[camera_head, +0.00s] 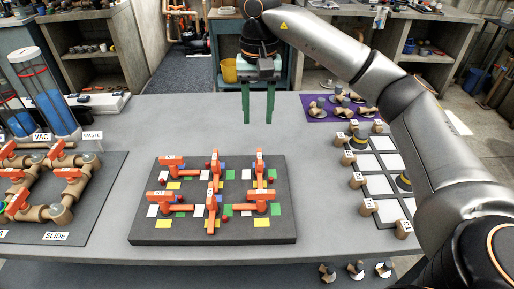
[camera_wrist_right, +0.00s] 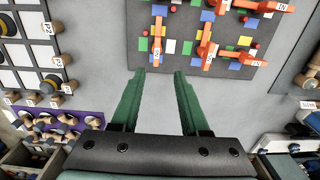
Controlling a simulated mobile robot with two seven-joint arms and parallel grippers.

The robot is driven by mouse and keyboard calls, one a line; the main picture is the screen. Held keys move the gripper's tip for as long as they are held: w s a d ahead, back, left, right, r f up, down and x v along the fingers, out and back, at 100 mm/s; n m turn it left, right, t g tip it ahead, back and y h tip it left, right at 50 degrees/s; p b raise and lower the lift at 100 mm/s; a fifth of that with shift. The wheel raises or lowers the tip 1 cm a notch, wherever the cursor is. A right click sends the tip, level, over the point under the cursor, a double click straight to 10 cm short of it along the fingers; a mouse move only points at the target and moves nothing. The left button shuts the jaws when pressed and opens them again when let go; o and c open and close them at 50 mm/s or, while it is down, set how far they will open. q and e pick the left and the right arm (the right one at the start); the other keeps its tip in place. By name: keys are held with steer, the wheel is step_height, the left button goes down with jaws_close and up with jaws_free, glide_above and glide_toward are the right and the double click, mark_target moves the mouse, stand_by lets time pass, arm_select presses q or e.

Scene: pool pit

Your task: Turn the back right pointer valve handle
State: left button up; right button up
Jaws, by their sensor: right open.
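The back right pointer valve handle (camera_head: 259,165) is orange with a white label and sits on a dark board (camera_head: 215,239). It lies roughly front to back, with coloured squares around it. In the right wrist view this handle (camera_wrist_right: 157,42) is just beyond and between the fingertips. My right gripper (camera_head: 257,122) is open and empty, its green fingers pointing down behind the board's back edge. It also shows in the right wrist view (camera_wrist_right: 159,72), apart from the handle. My left gripper is not in view.
Several other orange handles (camera_head: 172,160) share the board. A pipe panel (camera_head: 85,212) is at the left. At the right are a white-squared panel (camera_head: 380,184) with labelled knobs and a purple mat (camera_head: 318,118) with loose pieces. The grey table (camera_head: 160,120) behind the board is clear.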

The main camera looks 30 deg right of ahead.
steer(key=b, duration=0.2)
glide_above(260, 155)
step_height(260, 155, down, 6)
steer(key=shift+s+a+r, duration=0.1)
steer(key=shift+r, duration=0.15)
step_height(260, 155, down, 5)
steer(key=shift+f, duration=0.8)
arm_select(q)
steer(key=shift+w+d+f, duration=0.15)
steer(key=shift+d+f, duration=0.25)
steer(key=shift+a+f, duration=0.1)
arm_select(e)
steer(key=shift+c, duration=0.3)
steer(key=c, duration=0.3)
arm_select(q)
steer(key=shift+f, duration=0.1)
arm_select(e)
jaws_close()
